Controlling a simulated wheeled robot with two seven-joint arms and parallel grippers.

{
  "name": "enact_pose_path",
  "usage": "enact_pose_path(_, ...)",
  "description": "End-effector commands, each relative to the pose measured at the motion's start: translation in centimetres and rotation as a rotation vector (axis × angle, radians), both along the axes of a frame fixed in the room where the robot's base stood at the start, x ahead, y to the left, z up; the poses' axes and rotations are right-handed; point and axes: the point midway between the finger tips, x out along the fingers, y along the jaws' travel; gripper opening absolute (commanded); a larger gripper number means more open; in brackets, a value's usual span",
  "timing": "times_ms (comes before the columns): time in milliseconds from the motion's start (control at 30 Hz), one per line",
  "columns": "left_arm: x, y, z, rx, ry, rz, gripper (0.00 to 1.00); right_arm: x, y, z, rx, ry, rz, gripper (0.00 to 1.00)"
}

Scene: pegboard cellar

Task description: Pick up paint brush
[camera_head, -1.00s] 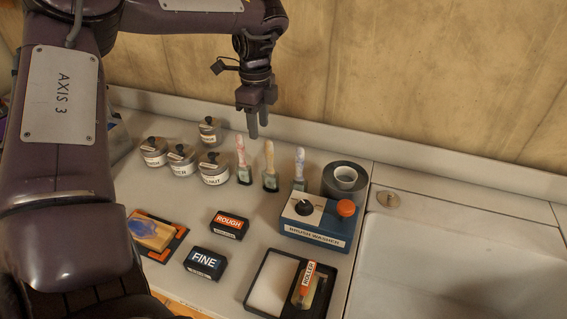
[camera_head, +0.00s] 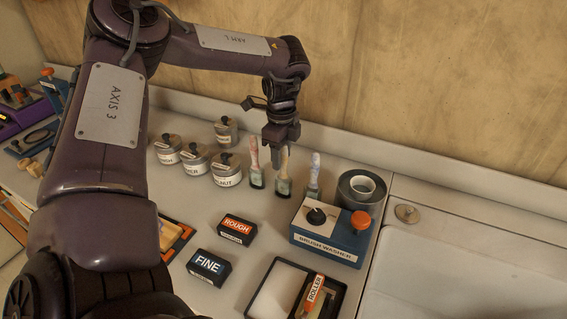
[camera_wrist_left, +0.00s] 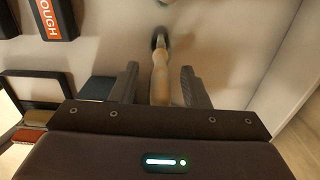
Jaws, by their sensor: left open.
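Three paint brushes stand upright in a row near the back of the counter: one with a pinkish handle (camera_head: 256,165), a middle one with a tan handle (camera_head: 284,187), and a pale blue one (camera_head: 314,174). My left gripper (camera_head: 280,164) points down at the middle brush, overlapping its upper handle. In the left wrist view a tan handle (camera_wrist_left: 160,78) lies between the two open fingers of my left gripper (camera_wrist_left: 160,82), with a visible gap at the left finger. The handle's near end is hidden by the gripper body. My right gripper is not in view.
Several lidded tins (camera_head: 195,160) stand left of the brushes. A blue brush washer (camera_head: 330,232) and a dark round roll (camera_head: 360,190) are close on the right. ROUGH (camera_head: 237,229) and FINE (camera_head: 208,267) blocks and a roller tray (camera_head: 262,300) lie in front. A wall rises behind.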

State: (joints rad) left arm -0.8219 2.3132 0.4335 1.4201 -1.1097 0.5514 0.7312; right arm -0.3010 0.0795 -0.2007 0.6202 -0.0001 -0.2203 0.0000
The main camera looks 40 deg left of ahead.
Motion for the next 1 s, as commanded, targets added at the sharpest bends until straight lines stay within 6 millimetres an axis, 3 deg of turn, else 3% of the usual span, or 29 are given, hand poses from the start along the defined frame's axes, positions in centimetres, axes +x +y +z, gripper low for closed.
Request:
enact_pose_path(133,0.0,0.0,-1.3,0.000,0.000,-0.001,0.42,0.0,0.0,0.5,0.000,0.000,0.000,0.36)
enact_pose_path(367,0.0,0.0,-1.6,0.000,-0.001,-0.001,0.42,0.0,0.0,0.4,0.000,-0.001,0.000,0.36)
enact_pose_path(700,0.0,0.0,-1.6,0.000,-0.001,-0.001,0.00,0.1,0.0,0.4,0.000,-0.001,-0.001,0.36)
enact_pose_path(1000,0.0,0.0,-1.5,0.000,-0.001,-0.001,0.00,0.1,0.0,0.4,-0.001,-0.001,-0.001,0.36)
